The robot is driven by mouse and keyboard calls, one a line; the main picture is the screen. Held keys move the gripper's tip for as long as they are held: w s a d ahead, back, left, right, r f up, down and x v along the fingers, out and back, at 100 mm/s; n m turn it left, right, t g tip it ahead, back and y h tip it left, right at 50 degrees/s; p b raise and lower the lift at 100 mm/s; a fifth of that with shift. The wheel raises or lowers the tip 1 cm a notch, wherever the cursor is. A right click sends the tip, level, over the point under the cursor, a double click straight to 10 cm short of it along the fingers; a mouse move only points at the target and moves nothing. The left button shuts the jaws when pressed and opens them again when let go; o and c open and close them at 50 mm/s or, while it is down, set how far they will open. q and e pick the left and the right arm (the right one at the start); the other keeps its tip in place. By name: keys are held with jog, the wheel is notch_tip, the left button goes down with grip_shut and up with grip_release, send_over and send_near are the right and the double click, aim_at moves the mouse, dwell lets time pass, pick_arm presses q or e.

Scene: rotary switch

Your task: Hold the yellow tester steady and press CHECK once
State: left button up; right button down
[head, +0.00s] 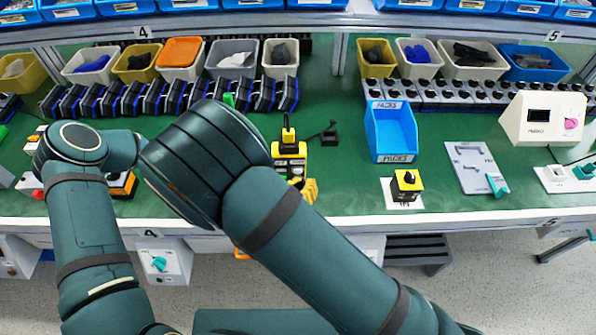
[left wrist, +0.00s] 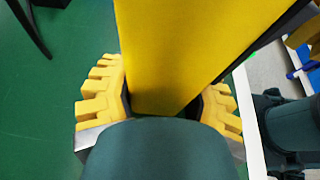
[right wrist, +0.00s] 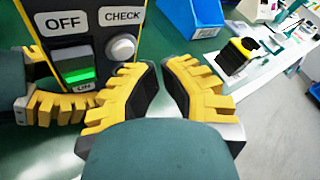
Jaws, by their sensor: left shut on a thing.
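The yellow tester (head: 290,150) stands on the green bench, partly hidden by my right arm in the head view. The right wrist view shows its dark face with OFF, ON and CHECK labels, a green-lit rocker switch (right wrist: 76,69) and the round white CHECK button (right wrist: 121,47). My left gripper (left wrist: 163,100) is shut on the tester, whose yellow side (left wrist: 190,50) lies between its fingers. My right gripper (right wrist: 161,64) also shows in the head view (head: 309,188). Its fingertips are nearly together, with nothing between them, below and right of the CHECK button and apart from it.
A blue PACKS bin (head: 391,130) and a small yellow-black block (head: 407,185) on a white card stand to the right. A row of dark blocks (head: 170,97) and several filled bins line the back. Green bench between tester and blue bin is mostly clear.

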jog(key=shift+w, duration=0.15)
jog(key=shift+w, duration=0.3)
jog(key=shift+w, duration=0.45)
dwell(0.7)
jog(key=shift+s, duration=0.9)
jog(key=shift+s, duration=2.5)
pick_arm(q)
jog(key=o, duration=1.3)
